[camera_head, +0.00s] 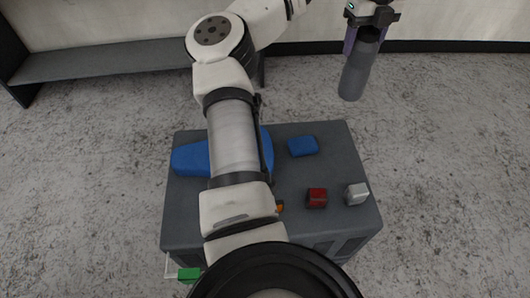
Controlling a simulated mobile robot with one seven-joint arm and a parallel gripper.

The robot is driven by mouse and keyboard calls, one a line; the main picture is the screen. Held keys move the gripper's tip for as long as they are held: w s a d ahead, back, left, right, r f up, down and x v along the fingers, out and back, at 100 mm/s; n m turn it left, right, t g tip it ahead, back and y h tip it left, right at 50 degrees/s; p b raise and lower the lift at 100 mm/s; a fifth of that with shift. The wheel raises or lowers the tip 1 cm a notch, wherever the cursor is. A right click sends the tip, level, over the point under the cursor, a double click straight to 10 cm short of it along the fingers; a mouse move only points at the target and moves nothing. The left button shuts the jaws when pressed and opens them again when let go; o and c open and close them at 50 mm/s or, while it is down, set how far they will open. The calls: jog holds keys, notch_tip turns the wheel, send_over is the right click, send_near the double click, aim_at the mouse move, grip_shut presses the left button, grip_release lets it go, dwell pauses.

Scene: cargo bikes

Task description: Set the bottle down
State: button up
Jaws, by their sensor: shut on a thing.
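My gripper (368,34), at the top right of the head view, is shut on a grey bottle (354,80). The bottle hangs below the fingers, slightly tilted, with its upper part between them. It appears over the speckled floor, beyond the far right corner of the grey box-like table (335,140). Nothing seems to touch its lower end. The fingers' inner faces are small and partly hidden.
On the grey top are a blue block (303,146), a red block (317,197), a white-grey block (357,193) and a larger blue thing (190,157), partly hidden by my arm. A green block (189,274) is at the near left. A dark bench (110,62) stands behind.

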aim_at(355, 68)
jog(key=shift+w+r, duration=0.15)
jog(key=shift+w, duration=0.3)
notch_tip(355, 68, down, 20)
jog(key=p, duration=0.2)
jog(key=shift+s, duration=0.1)
jog(key=o, duration=1.2)
jog(key=shift+o, duration=0.3)
notch_tip(355, 68, up, 12)
jog(key=shift+s+f+b, duration=0.1)
jog(key=shift+b, duration=0.5)
